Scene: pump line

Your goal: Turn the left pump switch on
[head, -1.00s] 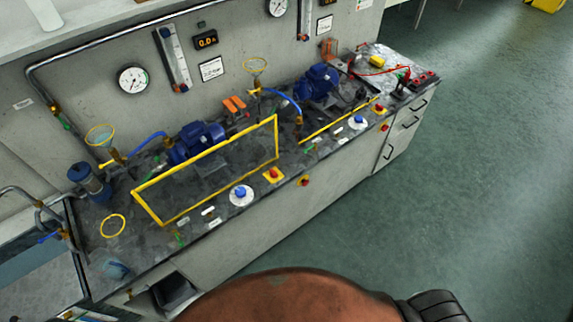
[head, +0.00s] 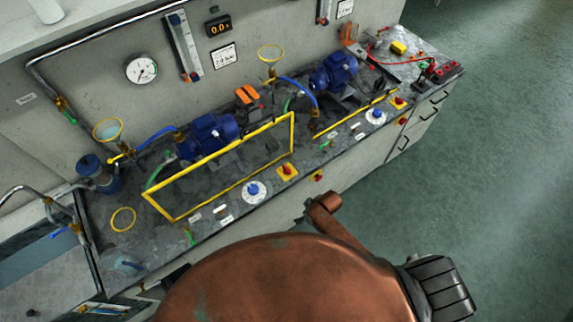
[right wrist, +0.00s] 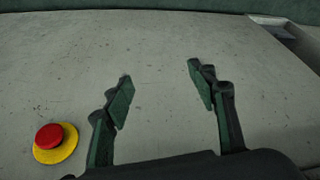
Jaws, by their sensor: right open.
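The left pump switch, a red rotary knob on a yellow plate (head: 287,171), sits on the bench top near the front edge, right of the blue-knobbed white dial (head: 254,191). The left blue pump (head: 208,133) stands behind a yellow frame. The knob's exact angle is too small to tell. My right gripper (head: 306,212) shows small and dark beside the bench front, below the switch, partly hidden by my copper-coloured arm. In the right wrist view my right gripper (right wrist: 160,75) is open and empty, facing the pale cabinet front. My left gripper is not in view.
A red mushroom button on a yellow disc (right wrist: 50,142) is on the cabinet front, left of the fingers. The yellow frame (head: 220,155) stands behind the switch. A second pump (head: 333,70) and switch (head: 398,102) are farther right. The green floor (head: 500,170) is clear.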

